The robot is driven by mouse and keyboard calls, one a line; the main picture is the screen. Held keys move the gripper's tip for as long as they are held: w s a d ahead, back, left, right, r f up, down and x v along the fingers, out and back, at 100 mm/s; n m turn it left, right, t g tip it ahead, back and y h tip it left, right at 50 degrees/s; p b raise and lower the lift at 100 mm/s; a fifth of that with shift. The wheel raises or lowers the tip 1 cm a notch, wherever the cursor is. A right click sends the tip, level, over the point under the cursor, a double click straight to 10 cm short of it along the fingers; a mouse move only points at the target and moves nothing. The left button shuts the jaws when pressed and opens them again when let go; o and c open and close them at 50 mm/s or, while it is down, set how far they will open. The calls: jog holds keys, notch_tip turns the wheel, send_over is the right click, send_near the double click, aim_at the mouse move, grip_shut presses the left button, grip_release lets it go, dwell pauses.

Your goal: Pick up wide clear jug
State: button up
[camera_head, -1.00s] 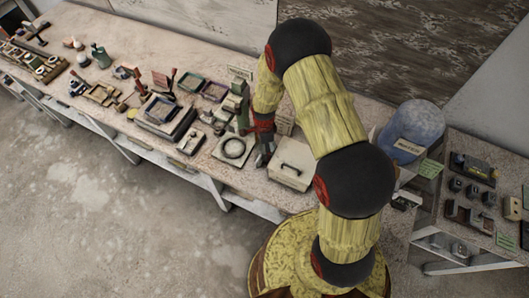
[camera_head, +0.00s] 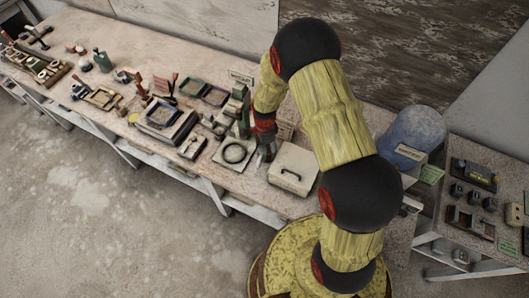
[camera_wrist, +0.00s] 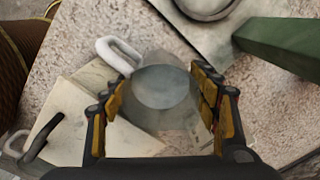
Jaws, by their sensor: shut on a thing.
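The wide clear jug (camera_wrist: 162,86) is a see-through, greyish round vessel with a pale loop handle (camera_wrist: 118,52) on its left, seen from above in the wrist view. My gripper (camera_wrist: 168,100) has a finger on each side of the jug and is shut on it. In the head view my gripper (camera_head: 266,152) is low at the bench, between a plate with a dark ring and a white box. The jug cannot be made out clearly there.
The white box (camera_head: 292,168) with a dark handle stands close on the right. The plate with a dark ring (camera_head: 234,152) is close on the left, with a green block (camera_wrist: 285,42) near it. A blue container (camera_head: 412,132) stands further right. Several small items crowd the bench leftward.

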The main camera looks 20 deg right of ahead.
notch_tip(320, 180, up, 15)
dwell(0.5)
jog(key=shift+f, duration=0.1)
